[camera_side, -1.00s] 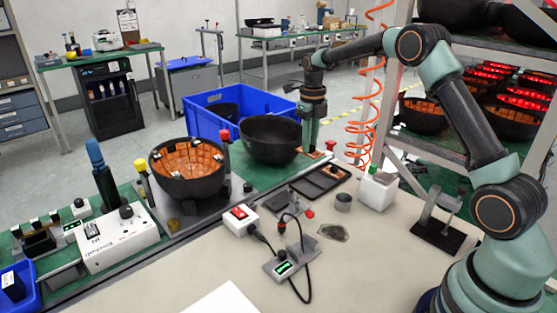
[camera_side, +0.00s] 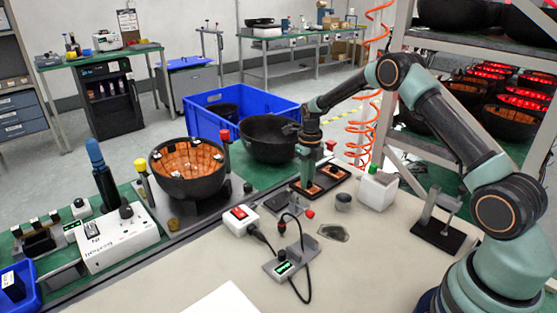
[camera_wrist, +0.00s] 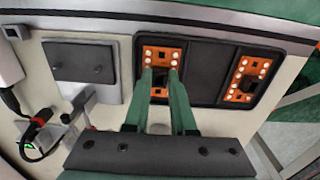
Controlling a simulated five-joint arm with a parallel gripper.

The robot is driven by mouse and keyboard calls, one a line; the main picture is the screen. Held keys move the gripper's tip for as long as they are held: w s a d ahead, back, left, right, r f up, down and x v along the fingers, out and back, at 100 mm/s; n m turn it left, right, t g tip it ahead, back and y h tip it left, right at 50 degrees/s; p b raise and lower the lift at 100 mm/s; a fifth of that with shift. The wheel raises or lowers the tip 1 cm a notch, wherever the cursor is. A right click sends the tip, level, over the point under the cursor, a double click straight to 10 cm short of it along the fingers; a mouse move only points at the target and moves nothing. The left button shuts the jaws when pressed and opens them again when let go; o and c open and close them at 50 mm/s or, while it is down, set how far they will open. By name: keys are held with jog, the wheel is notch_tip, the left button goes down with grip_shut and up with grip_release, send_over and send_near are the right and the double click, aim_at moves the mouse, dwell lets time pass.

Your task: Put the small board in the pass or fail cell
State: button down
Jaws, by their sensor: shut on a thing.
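My gripper (camera_side: 309,183) points down over the near-left cell of the dark two-cell tray (camera_side: 296,184), shut on a small orange board (camera_wrist: 160,55). In the wrist view, the green fingers (camera_wrist: 160,76) hold this board within the outline of the tray's left cell. I cannot tell whether the board touches the cell floor. Part of it is hidden behind the fingers. A second orange board (camera_wrist: 246,78) lies in the tray's right cell; it also shows in the side view (camera_side: 334,172).
A black bowl (camera_side: 268,140) stands behind the tray, and an orange-lined bowl (camera_side: 188,168) sits to the left. A red-switch box (camera_side: 239,219) and cable are in front.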

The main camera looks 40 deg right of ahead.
jog(key=shift+f, duration=0.15)
jog(key=c, duration=1)
grip_release()
